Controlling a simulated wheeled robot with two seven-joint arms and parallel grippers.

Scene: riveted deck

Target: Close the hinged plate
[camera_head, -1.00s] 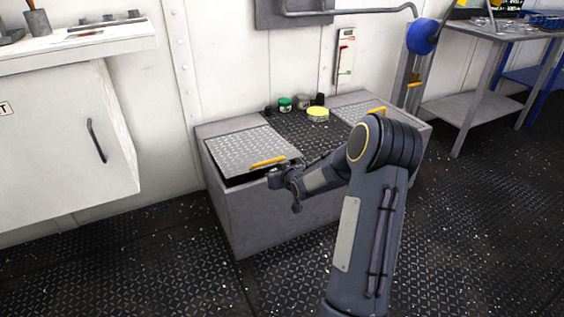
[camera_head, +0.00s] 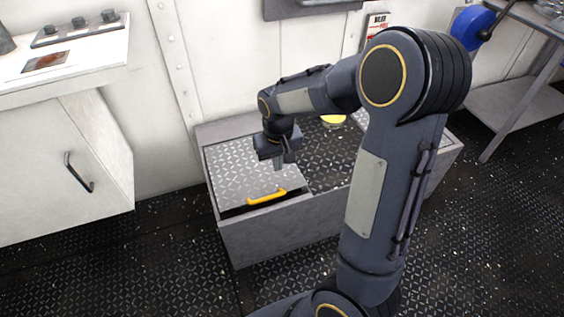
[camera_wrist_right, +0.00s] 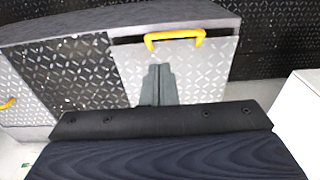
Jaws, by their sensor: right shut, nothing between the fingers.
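The hinged plate (camera_head: 235,172) is a grey diamond-tread lid on the left part of the grey chest. Its yellow handle (camera_head: 266,197) is near the front edge. A dark gap shows under that front edge, so the plate is slightly raised. My right gripper (camera_head: 279,165) points down over the right part of the plate, behind the handle; its fingers are shut and empty. In the right wrist view the fingers (camera_wrist_right: 158,75) overlap the plate (camera_wrist_right: 208,72), with the handle (camera_wrist_right: 175,38) beyond them. I cannot tell whether they touch it. My left gripper is out of view.
A white cabinet (camera_head: 75,145) stands at left and a grey table (camera_head: 515,100) at right. The floor in front is clear.

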